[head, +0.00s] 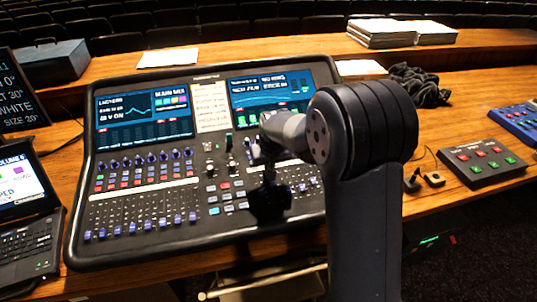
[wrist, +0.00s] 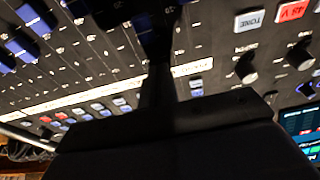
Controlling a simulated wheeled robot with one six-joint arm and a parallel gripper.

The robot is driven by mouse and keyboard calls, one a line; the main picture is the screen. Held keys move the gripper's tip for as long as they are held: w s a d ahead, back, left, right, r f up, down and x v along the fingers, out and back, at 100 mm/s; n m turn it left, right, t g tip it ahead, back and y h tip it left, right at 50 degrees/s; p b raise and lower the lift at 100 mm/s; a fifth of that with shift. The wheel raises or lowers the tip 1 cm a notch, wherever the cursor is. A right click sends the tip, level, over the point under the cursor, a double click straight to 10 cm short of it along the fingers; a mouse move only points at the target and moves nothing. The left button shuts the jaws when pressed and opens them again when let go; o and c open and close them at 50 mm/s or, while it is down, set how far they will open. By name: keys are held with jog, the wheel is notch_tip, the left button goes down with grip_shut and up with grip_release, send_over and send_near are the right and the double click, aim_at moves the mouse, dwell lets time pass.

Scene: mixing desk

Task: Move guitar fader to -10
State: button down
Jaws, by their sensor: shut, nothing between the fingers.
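The mixing desk (head: 150,258) fills the middle of the head view, with a row of blue fader caps (head: 131,229) along its lower left. Larger blue fader caps (wrist: 30,45) show at the upper left of the wrist view. The label strip is too small and blurred to read, so I cannot tell which fader is the guitar one. My gripper (head: 268,207) is shut and empty, pointing down over the right part of the desk. In the wrist view its dark fingers (wrist: 153,40) reach up to the panel; whether they touch a fader is hidden.
Two lit screens (head: 145,115) stand at the desk's back. A laptop (head: 28,225) is at the left, a small button box (head: 483,160) at the right. Black cable (head: 418,86) and paper stacks (head: 382,33) lie behind. Bare wood shows right of the desk.

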aim_at(272, 183)
jog(key=shift+s+d, duration=0.25)
jog(key=shift+s, duration=1)
jog(key=shift+f, duration=0.1)
jog(key=shift+s+d+f, duration=0.1)
jog(key=shift+s+f, duration=0.05)
jog(key=shift+s, duration=0.2)
jog(key=shift+s+b, duration=0.3)
jog(key=shift+s, duration=0.05)
